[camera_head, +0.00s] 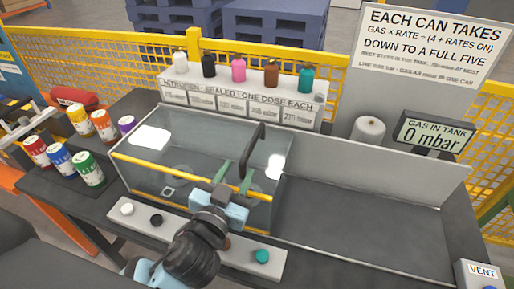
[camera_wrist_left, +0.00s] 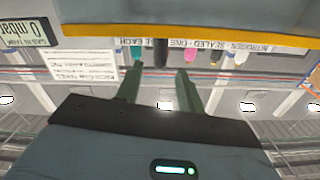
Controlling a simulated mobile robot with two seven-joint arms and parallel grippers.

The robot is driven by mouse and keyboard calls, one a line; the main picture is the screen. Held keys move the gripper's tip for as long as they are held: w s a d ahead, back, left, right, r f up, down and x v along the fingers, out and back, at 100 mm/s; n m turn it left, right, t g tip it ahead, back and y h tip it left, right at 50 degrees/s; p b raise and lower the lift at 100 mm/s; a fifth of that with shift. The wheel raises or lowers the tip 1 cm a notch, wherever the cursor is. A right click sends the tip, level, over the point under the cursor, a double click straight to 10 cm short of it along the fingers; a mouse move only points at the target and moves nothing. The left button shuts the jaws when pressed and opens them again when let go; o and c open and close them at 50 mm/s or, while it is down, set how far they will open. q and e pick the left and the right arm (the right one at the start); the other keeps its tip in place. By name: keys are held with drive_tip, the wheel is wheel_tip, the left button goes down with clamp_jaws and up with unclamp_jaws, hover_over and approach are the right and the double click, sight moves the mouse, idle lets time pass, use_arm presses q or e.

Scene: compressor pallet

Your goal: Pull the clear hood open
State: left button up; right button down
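The clear hood (camera_head: 190,145) is a see-through box with a yellow front edge, standing on the left part of the grey bench. A black bar handle (camera_head: 258,142) rises at its right side. My left gripper (camera_head: 237,166) is at the hood's front right, its two green fingers apart beside the handle, with nothing held. In the left wrist view, a dark rounded bar (camera_wrist_left: 161,53), which looks like the handle, shows between and beyond the fingertips (camera_wrist_left: 158,76). I cannot tell whether they touch it. The hood's yellow edge (camera_wrist_left: 200,35) crosses the top there. My right gripper is not in view.
Several labelled cans (camera_head: 89,168) stand left of the hood. Several coloured bottles (camera_head: 238,70) stand on a rack behind it. A front strip (camera_head: 185,230) carries buttons. The bench right of the hood (camera_head: 360,220) is clear. The tank display (camera_head: 434,133) reads 0 mbar.

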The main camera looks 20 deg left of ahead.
sight(242, 162)
use_arm(q)
drive_tip(key=shift+r, duration=0.1)
drive_tip(key=shift+w, duration=0.25)
drive_tip(key=w+p, duration=0.1)
drive_tip(key=w, duration=0.4)
drive_tip(key=shift+w+d, duration=0.1)
drive_tip(key=shift+w, duration=0.9)
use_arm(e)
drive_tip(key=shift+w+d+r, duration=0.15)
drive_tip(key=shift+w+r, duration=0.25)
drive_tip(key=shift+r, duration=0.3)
use_arm(q)
clamp_jaws()
